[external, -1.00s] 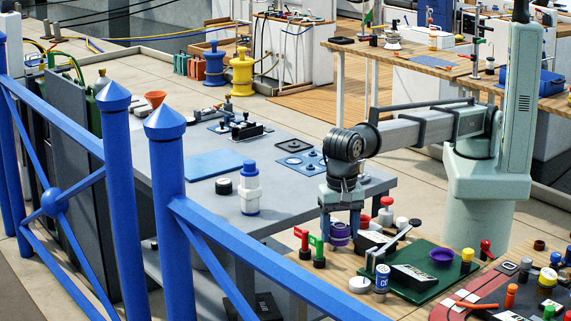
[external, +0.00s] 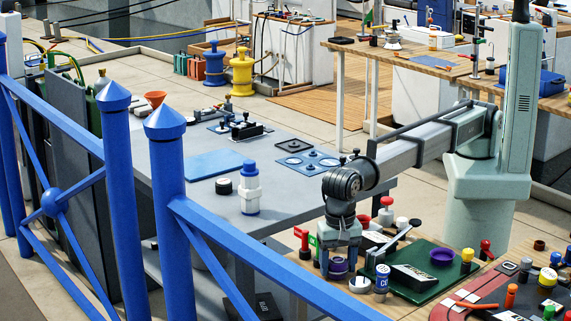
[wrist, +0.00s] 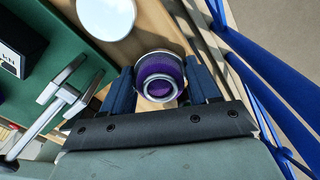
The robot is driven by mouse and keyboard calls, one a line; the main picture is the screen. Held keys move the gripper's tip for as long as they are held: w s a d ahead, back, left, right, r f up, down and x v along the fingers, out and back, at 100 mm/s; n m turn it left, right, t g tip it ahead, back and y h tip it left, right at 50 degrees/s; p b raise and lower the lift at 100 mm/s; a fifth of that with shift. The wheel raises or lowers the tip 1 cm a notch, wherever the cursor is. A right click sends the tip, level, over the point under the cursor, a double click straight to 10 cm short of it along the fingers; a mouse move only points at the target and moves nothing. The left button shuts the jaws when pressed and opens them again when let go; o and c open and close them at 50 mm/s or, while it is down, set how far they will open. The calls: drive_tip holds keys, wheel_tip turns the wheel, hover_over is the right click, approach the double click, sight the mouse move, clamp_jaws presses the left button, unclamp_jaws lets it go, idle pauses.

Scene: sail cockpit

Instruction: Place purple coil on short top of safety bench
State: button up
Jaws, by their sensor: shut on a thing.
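The purple coil (wrist: 160,78) is a round spool with pale rims, held between the two blue fingers of my gripper (wrist: 160,68) in the wrist view. In the external view the coil (external: 338,265) shows low between the fingers of my gripper (external: 339,262), at the left edge of a wooden bench top (external: 412,312). The wood shows beneath it in the wrist view; I cannot tell whether the coil touches it. A larger grey bench (external: 290,213) stands behind and to the left. The frames do not show which top is the safety bench's short top.
A white round lid (external: 359,285), a blue-and-white can (external: 381,279) and a green board (external: 428,288) with a lever tool are close on the right. A blue railing (external: 260,262) runs along the front left.

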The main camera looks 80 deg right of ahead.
sight(338, 259)
drive_tip(key=shift+f, duration=0.15)
drive_tip(key=o, duration=0.9)
drive_tip(key=shift+c, duration=0.2)
wheel_tip(338, 259, up, 12)
drive_tip(key=shift+r, duration=0.2)
